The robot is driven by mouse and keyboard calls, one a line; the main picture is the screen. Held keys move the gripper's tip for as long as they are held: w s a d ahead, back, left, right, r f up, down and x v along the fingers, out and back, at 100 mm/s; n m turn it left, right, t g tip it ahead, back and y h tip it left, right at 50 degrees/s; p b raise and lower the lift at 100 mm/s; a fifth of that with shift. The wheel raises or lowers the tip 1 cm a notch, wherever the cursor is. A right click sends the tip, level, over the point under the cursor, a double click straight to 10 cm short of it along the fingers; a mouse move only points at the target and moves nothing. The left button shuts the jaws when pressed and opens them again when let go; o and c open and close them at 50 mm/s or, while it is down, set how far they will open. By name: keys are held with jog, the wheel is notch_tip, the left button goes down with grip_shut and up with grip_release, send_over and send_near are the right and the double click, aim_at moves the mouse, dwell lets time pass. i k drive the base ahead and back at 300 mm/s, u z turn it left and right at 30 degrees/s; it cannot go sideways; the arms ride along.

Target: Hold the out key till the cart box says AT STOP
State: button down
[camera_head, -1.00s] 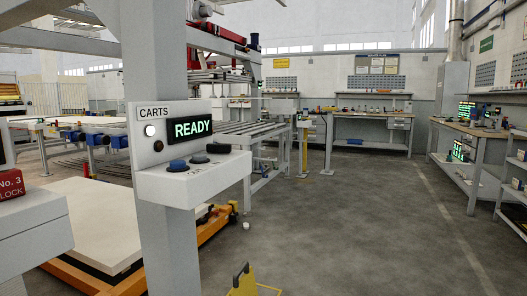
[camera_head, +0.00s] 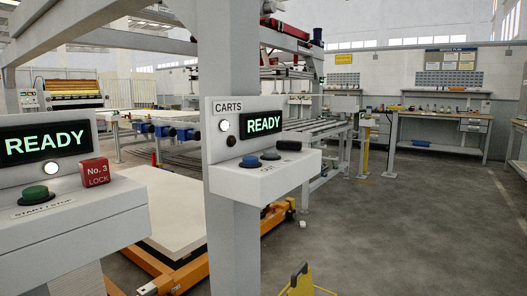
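The cart box (camera_head: 262,150) is a pale control box labelled CARTS, fixed to a grey post near the middle of the head view. Its display (camera_head: 263,124) reads READY in green, and a white lamp (camera_head: 224,126) glows beside it. The lettering under the keys is too small to read surely, so I cannot tell which is the out key. My gripper is not in view.
At the left stands a nearer box (camera_head: 70,215) reading READY, with a green button (camera_head: 35,194) and a red No. 3 lock (camera_head: 95,172). An orange cart (camera_head: 181,279) carries a white slab behind the post. A yellow stand (camera_head: 300,284) is low in front. Floor at right is clear.

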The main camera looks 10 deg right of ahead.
aim_at(250, 160)
jog(key=u, duration=1.55)
jog(key=k, duration=1.05)
jog(key=z, duration=1.75)
jog(key=i, duration=0.5)
